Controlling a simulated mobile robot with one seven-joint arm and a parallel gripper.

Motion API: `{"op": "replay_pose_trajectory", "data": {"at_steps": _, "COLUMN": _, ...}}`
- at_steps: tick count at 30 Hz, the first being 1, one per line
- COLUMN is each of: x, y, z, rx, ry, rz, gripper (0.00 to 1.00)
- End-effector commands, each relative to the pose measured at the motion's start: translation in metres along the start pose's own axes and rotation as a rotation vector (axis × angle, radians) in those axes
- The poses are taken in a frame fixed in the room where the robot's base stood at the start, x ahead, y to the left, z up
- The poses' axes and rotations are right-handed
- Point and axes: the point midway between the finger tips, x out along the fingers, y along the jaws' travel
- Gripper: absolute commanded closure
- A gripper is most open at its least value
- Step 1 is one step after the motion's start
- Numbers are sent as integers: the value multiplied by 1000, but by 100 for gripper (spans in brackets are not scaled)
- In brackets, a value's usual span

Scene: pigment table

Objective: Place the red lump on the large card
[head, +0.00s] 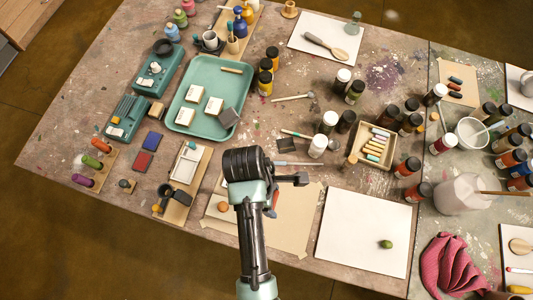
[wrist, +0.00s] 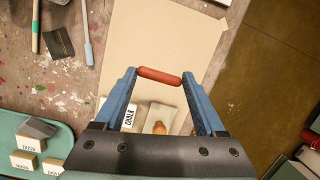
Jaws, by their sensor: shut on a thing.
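My gripper (wrist: 160,78) is shut on an elongated red lump (wrist: 158,75), held crosswise between its two blue fingertips. In the head view my gripper (head: 272,207) is over the large tan card (head: 290,235), and my arm hides much of it. The tan card (wrist: 165,40) lies under the red lump in the wrist view. The height of the lump above it is hard to tell. A large white card (head: 350,255) lies to the right, with a green lump (head: 386,244) on it.
An orange lump (wrist: 159,128) sits on a small pale piece beside a block marked CHALK (wrist: 128,116). A teal tray (head: 205,75) with labelled blocks stands at the back left. Several jars and a chalk box (head: 357,155) stand at the back right. A pink cloth (head: 455,265) lies at right.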

Motion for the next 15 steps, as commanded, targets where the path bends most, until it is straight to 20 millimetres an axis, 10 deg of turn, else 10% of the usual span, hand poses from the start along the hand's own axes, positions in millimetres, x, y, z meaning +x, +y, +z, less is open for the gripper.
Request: {"op": "replay_pose_trajectory", "data": {"at_steps": 15, "x": 72, "y": 3, "z": -16, "rx": 3, "ry": 1, "rz": -3, "gripper": 43}}
